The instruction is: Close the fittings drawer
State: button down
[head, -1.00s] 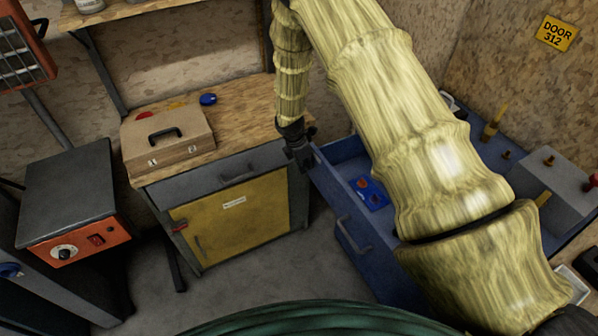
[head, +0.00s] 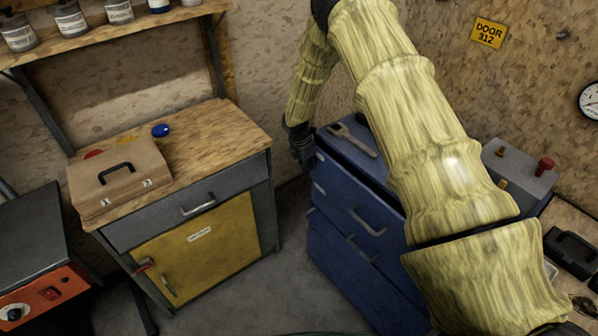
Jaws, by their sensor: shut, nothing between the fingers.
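The blue cabinet (head: 334,262) stands right of the workbench, partly hidden behind my arm. The drawer's inside does not show now.
A wrench (head: 352,139) lies on the cabinet top. The workbench (head: 215,140) at left has a grey drawer (head: 190,208), a yellow door (head: 205,250) and a tan case (head: 118,178). Bare floor (head: 285,275) lies between bench and cabinet.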

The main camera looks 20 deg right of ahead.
jog(key=shift+w+d, duration=0.15)
jog(key=shift+d, duration=0.5)
jog(key=shift+w+d, duration=0.15)
jog(key=shift+d, duration=0.45)
jog(key=shift+d+r, duration=0.1)
jog(key=s+a+r+b, duration=0.1)
jog(key=a+r+b, duration=0.1)
jog(key=a+r, duration=0.4)
jog(key=v, duration=0.3)
jog(key=shift+s+r+b, duration=0.2)
jog(key=shift+r+b, duration=0.1)
jog(key=shift+b, duration=0.1)
